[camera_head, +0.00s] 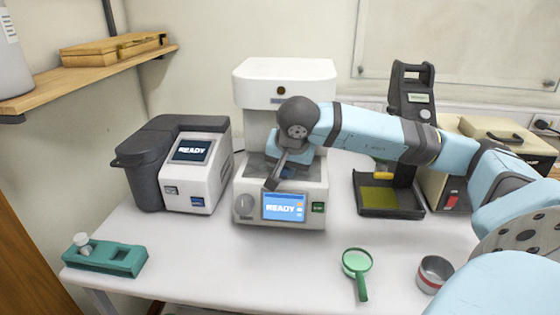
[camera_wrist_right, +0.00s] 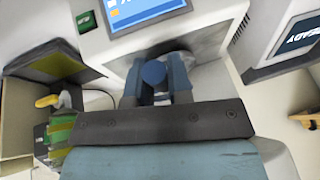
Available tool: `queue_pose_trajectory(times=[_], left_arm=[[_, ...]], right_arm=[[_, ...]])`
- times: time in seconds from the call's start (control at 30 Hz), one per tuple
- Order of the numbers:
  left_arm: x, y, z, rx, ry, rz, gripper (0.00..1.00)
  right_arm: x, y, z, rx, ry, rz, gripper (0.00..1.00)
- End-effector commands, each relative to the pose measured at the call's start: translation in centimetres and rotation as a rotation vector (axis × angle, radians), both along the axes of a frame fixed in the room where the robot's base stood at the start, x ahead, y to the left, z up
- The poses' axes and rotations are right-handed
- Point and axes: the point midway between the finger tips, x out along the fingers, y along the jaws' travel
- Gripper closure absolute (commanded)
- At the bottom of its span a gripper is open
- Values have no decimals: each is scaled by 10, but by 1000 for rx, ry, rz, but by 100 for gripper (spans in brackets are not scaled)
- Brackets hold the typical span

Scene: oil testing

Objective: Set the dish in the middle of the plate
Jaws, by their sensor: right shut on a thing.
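My right gripper (camera_head: 284,168) reaches into the open bay of the white machine (camera_head: 285,80) at the middle of the table. In the right wrist view its two blue fingers (camera_wrist_right: 155,78) are shut on a small round blue thing (camera_wrist_right: 153,72), which seems to be the dish. In the head view the gripper and wrist hide the dish. The grey floor of the bay (camera_wrist_right: 207,43) shows around the fingers; I cannot make out the plate separately, nor whether the dish touches it. My left gripper is not in view.
A grey and white tester (camera_head: 180,165) stands left of the machine. A black stand with a yellow-green pad (camera_head: 379,198) stands to its right. A green magnifier (camera_head: 357,262), a metal cup (camera_head: 435,274) and a teal holder (camera_head: 105,258) lie nearer. The front middle of the table is clear.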

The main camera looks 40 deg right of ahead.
Motion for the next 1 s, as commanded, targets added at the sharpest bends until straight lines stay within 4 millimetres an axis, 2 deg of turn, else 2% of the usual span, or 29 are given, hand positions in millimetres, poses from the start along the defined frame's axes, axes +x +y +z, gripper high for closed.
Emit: queue_pose_trajectory(times=[0.3, 0.4, 0.8, 0.83, 0.9, 0.93, 1.0], left_arm=[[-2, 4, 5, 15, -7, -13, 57], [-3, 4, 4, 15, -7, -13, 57], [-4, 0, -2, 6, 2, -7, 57], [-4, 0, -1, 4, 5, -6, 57], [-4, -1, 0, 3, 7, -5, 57], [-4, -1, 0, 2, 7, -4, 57], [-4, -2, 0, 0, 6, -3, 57]], right_arm=[[39, -20, -1, 2, 2, -2, 100], [36, -19, -13, 0, 2, -1, 100], [36, -19, -20, -1, -1, 0, 100], [36, -19, -18, 0, 0, 0, 77], [36, -19, -18, 0, 0, 0, 61], [36, -19, -18, 0, 0, 0, 56], [36, -19, -18, 0, 0, 0, 56]])
